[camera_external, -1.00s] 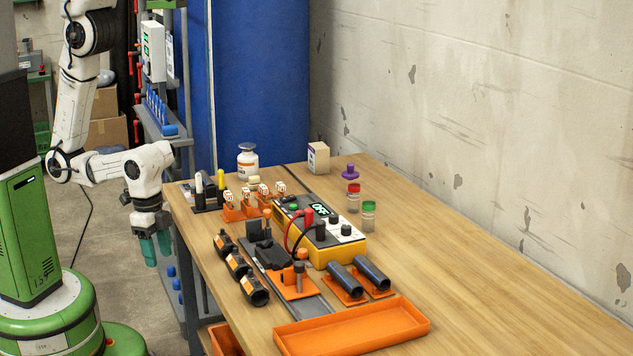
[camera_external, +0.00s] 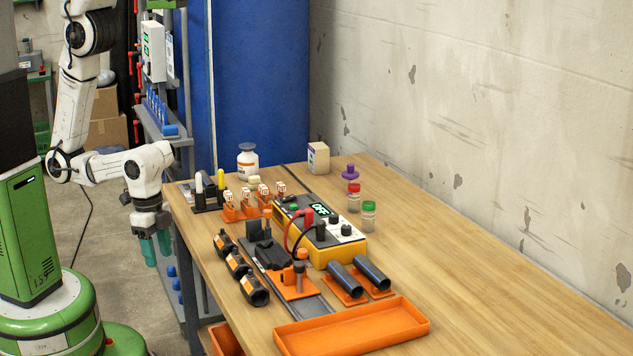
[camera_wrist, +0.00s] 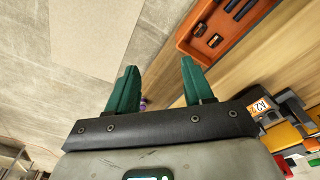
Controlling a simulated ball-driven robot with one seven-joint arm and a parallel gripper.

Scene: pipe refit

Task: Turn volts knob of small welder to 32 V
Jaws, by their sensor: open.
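The small welder (camera_external: 334,256) is a yellow box with a dark and white top on the wooden bench. Its green-lit display (camera_external: 319,210) seems to read OFF. Two black knobs (camera_external: 346,230) sit on its white panel; their labels are too small to read. Red and black leads (camera_external: 292,232) rise from its left part. My gripper (camera_external: 157,247) hangs left of the bench, apart from the welder and pointing down. In the wrist view my gripper's green fingers (camera_wrist: 158,88) are spread with nothing between them. The welder's knobs do not clearly show in the wrist view.
An orange tray (camera_external: 352,342) lies at the bench front. Black pipes (camera_external: 372,272) in orange holders, black fittings (camera_external: 237,263) and a clamp rail (camera_external: 312,306) surround the welder. Small jars (camera_external: 368,215) and a white bottle (camera_external: 247,161) stand behind. The bench's right side is clear.

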